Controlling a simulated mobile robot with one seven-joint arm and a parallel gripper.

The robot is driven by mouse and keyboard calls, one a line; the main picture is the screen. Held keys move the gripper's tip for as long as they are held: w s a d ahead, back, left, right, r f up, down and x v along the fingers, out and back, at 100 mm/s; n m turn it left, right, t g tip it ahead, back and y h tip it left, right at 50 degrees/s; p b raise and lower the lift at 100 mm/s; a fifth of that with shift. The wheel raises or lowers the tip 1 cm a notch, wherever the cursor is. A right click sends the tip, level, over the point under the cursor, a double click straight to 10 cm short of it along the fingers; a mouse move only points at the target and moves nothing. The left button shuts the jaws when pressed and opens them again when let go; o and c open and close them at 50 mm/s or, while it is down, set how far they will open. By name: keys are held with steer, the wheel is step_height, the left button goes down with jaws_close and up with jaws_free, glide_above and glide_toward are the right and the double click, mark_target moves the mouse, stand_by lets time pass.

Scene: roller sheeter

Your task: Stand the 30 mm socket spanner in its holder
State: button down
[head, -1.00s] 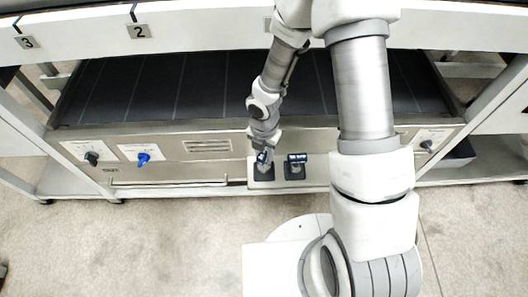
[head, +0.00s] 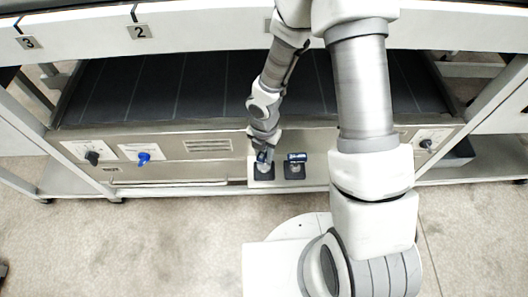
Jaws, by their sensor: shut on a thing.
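My gripper (head: 264,152) is at the front of the machine, pointing down, shut on a small blue-and-metal spanner (head: 263,159). The spanner is directly over or at the left dark holder (head: 264,174) on the light shelf; I cannot tell whether it is inside it. A second dark holder (head: 295,174) stands just to the right, with another blue-topped spanner (head: 297,157) upright in it. Size marks on the spanners are too small to read. My gripper hides part of the held spanner.
The machine's front panel has a blue knob (head: 143,158), a black knob (head: 92,157) and a vent (head: 207,146). A long bar handle (head: 170,182) lies left of the holders. A dark bin (head: 459,153) is at the right.

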steer(key=shift+f+b, duration=1)
steer(key=shift+f, duration=0.35)
stand_by(0.9)
steer(key=shift+c, duration=0.2)
jaws_free()
stand_by(0.5)
steer(key=shift+r, duration=0.1)
step_height(320, 180, up, 7)
steer(key=p, duration=0.7)
stand_by(0.7)
